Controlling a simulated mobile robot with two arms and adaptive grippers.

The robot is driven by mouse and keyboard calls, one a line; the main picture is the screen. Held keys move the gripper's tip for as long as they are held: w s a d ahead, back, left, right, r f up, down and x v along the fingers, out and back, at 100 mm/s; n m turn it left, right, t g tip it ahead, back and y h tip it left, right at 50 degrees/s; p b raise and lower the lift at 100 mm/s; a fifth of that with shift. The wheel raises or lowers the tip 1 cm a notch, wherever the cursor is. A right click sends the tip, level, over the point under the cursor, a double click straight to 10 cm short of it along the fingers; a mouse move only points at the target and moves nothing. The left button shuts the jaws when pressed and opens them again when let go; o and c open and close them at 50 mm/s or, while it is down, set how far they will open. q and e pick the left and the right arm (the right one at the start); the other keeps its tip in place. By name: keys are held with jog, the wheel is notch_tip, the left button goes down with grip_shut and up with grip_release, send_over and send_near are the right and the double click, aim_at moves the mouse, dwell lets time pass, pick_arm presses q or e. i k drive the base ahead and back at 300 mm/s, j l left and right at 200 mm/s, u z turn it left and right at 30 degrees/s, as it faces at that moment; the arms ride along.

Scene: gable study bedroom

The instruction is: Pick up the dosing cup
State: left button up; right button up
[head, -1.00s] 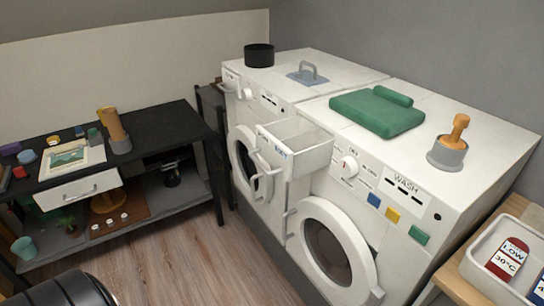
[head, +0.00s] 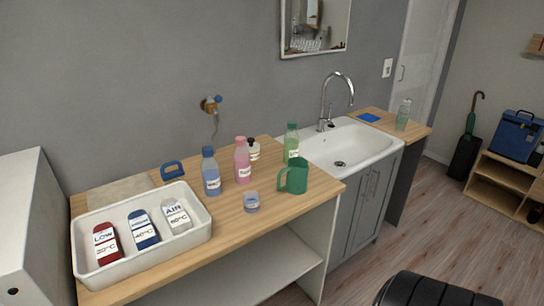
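A small, low cup (head: 251,202), translucent with a bluish label, stands upright near the front edge of the wooden counter (head: 272,227). It looks like the dosing cup. A green mug (head: 294,178) stands just behind it to the right. A blue bottle (head: 211,172) and a pink bottle (head: 242,160) stand behind it to the left. Neither gripper shows in the head view. Only a black, rounded part of my own body is visible at the bottom right.
A white tray (head: 205,236) with red, blue and grey labelled pieces stands at the counter's left. A sink (head: 365,139) adjoins on the right. Bare wood lies in front of the cup.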

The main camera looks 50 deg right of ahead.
aim_at(250, 198)
jog(key=z, duration=1.35)
